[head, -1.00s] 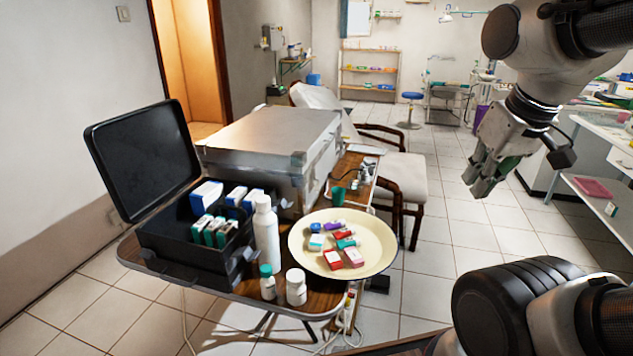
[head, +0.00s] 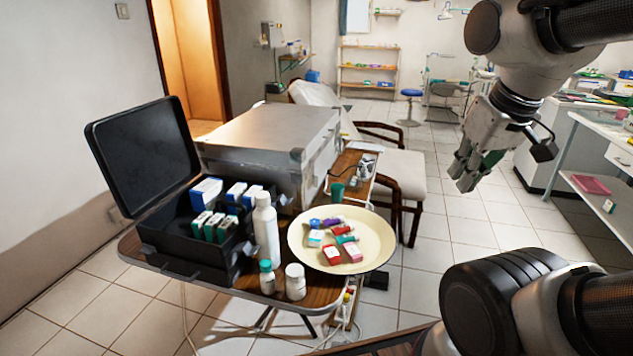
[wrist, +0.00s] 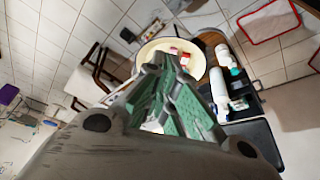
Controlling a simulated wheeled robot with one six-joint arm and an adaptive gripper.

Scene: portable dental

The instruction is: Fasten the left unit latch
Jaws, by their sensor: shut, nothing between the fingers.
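A silver metal case (head: 262,135), which looks like the unit, stands with its lid down on the wooden table at the head view's centre left. A corner fitting (head: 298,156) shows on its near right edge. I cannot tell whether that is the left latch or how any latch stands; the near face is partly hidden by bottles and the black box. My gripper (head: 463,176) is shut and empty, in the air well right of the case, apart from everything. In the wrist view my gripper (wrist: 168,62) shows its green finger pads, over the cream plate (wrist: 150,48).
An open black box (head: 190,245) with small cartons stands in front of the case. A white bottle (head: 266,230), two small bottles and a cream plate (head: 372,262) of small packets crowd the table (head: 325,298). A green cup (head: 337,192) and a chair (head: 410,180) are nearby.

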